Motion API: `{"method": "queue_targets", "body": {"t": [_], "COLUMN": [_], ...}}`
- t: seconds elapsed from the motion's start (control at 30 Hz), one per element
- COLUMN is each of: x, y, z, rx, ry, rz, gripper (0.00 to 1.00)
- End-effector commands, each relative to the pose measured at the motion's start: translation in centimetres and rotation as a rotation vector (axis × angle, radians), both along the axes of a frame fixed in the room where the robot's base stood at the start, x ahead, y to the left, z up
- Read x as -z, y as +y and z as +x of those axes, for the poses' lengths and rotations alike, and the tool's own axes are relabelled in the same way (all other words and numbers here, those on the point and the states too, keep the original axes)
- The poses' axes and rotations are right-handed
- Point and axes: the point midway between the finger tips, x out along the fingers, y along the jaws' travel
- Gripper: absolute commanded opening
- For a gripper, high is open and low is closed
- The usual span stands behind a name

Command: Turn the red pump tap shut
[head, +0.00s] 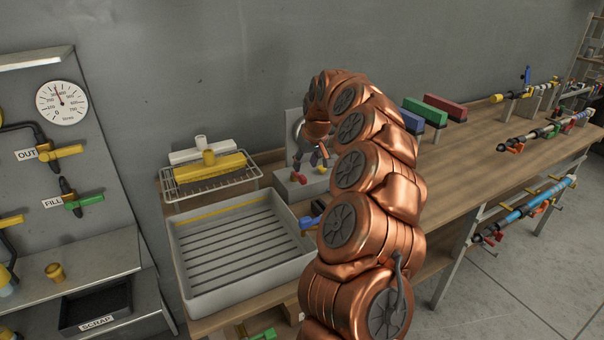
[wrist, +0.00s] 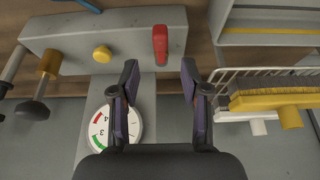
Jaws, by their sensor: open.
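The red pump tap (wrist: 160,43) is a short red lever on a grey pump block (wrist: 75,38) in the wrist view. In the head view the red tap (head: 298,177) shows small on the block, beside my gripper. My gripper (wrist: 160,78) is open and empty. In the wrist view its two dark fingers point toward the tap, one on either side of its line, with the tap just beyond the tips. I see no contact. My arm hides part of the pump in the head view.
A yellow knob (wrist: 102,53) sits on the same block, and a round gauge (wrist: 115,125) is close by. A wire rack (head: 210,188) with a yellow brush (head: 210,168) stands beside the pump. A grey tray (head: 178,268) is in front.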

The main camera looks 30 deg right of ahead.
Motion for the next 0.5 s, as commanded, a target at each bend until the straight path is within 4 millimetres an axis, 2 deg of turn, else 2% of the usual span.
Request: {"method": "queue_targets", "body": {"t": [0.3, 0.5], "x": [4.0, 5.5], "y": [0.0, -0.1], "z": [1.7, 2.2], "rx": [-0.002, -0.002], "ry": [0.003, 0.003], "rz": [0.003, 0.003], "gripper": [0.46, 0.46]}}
